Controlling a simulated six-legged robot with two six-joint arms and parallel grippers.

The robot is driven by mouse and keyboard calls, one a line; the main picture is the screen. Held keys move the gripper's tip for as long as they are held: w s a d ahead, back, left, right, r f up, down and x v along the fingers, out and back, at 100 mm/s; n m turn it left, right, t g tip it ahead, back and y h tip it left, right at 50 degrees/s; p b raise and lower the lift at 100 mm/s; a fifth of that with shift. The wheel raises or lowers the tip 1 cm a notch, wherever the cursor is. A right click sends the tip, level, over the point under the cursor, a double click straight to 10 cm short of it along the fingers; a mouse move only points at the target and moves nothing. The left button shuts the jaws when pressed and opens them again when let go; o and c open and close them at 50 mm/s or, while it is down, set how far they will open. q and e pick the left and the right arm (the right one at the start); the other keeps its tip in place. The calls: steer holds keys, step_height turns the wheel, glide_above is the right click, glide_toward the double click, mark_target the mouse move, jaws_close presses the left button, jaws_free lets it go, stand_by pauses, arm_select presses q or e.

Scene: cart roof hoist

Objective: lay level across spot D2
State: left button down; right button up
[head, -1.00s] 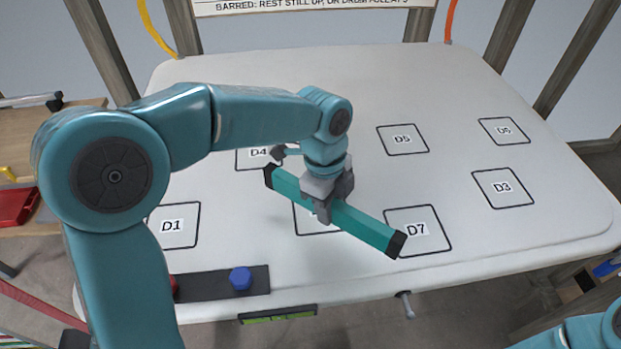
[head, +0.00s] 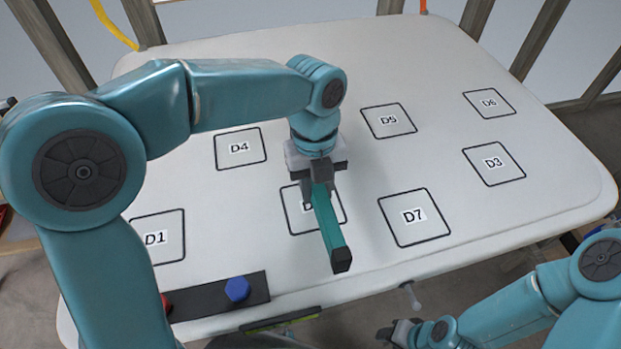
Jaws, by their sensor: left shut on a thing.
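My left gripper (head: 318,178) is shut on a long green bar (head: 327,222) with a black end cap. The bar points toward me, its near end over the table's front part. Its far end is hidden behind the gripper. Spot D2 (head: 294,222), a black square outline on the white table (head: 420,75), lies under the bar, which covers part of its label. Whether the bar touches the table I cannot tell. My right gripper (head: 397,333) is at the bottom edge, in front of the table; its finger state is unclear.
Other marked squares are D1 (head: 157,238), D4 (head: 240,149), D5 (head: 388,121), D7 (head: 414,217), D3 (head: 494,163) and D6 (head: 488,103), all bare. A dark strip (head: 205,300) with a blue knob (head: 237,289) sits at the front left edge.

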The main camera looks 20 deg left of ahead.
mark_target(315, 204)
arm_select(q)
steer(key=shift+w+a+f, duration=0.1)
steer(key=shift+w+a, duration=0.05)
steer(key=shift+w, duration=0.1)
steer(key=shift+f, duration=0.15)
steer(key=shift+s+f+b, duration=0.2)
steer(key=shift+f+b, duration=0.3)
steer(key=shift+b, duration=0.2)
step_height(315, 204, down, 3)
steer(key=b, duration=0.2)
steer(key=shift+w+b, duration=0.15)
steer(key=shift+b, duration=0.15)
steer(key=shift+f+b, duration=0.55)
steer(key=shift+f, duration=0.05)
steer(key=c, duration=0.8)
jaws_free()
steer(key=shift+o, duration=0.2)
